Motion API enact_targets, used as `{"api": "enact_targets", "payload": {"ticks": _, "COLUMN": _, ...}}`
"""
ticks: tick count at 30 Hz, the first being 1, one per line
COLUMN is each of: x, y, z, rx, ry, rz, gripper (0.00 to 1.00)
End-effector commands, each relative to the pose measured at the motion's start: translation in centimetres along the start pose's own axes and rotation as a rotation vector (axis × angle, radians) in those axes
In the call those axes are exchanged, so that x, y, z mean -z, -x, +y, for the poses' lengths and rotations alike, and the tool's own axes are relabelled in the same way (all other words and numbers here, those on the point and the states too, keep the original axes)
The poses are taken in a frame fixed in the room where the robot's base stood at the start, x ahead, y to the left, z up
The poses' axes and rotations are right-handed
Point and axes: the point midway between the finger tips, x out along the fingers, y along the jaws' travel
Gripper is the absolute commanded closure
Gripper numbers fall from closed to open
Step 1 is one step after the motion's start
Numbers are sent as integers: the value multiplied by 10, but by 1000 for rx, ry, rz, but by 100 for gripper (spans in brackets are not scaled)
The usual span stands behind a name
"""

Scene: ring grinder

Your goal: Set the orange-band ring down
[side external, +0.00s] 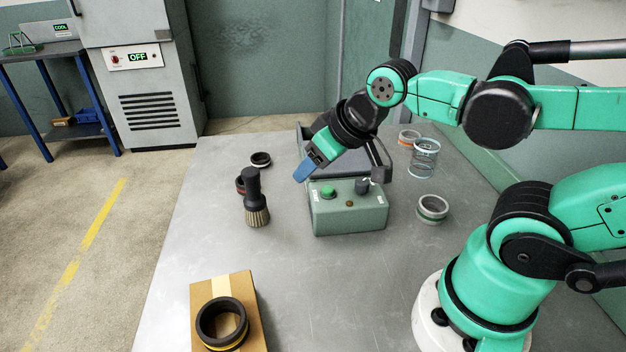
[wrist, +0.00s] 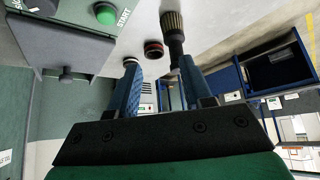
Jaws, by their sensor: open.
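The orange-band ring (side external: 408,143) lies on the far right part of the table in the side external view, behind a clear glass jar and to the right of the grinder. It is partly hidden by the jar and does not show in the wrist view. My gripper (side external: 304,170) is above the left side of the grinder, well left of the orange-band ring, with blue fingers tilted down and left. In the wrist view, my gripper (wrist: 161,75) has its two fingers apart and nothing between them.
The green grinder (side external: 349,217) stands mid-table. A brush (side external: 254,190), a red-band ring (side external: 240,186) and a white-band ring (side external: 261,159) are left of it. The glass jar (side external: 425,160) and a green-band ring (side external: 432,208) are right. A yellow-band ring (side external: 222,322) sits on a cardboard box (side external: 248,292).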

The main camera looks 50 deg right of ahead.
Motion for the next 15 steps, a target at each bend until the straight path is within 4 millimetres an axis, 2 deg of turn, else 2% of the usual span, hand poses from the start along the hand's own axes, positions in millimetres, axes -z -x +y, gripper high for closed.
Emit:
{"api": "enact_targets", "payload": {"ticks": 5, "x": 30, "y": 0, "z": 34, "rx": -62, "ry": -59, "rz": -59, "gripper": 55}}
{"api": "enact_targets", "payload": {"ticks": 10, "x": 64, "y": -10, "z": 100, "rx": -136, "ry": -154, "rz": -158, "gripper": 55}}
{"api": "enact_targets", "payload": {"ticks": 15, "x": 75, "y": -28, "z": 179, "rx": -187, "ry": -254, "rz": -257, "gripper": 55}}
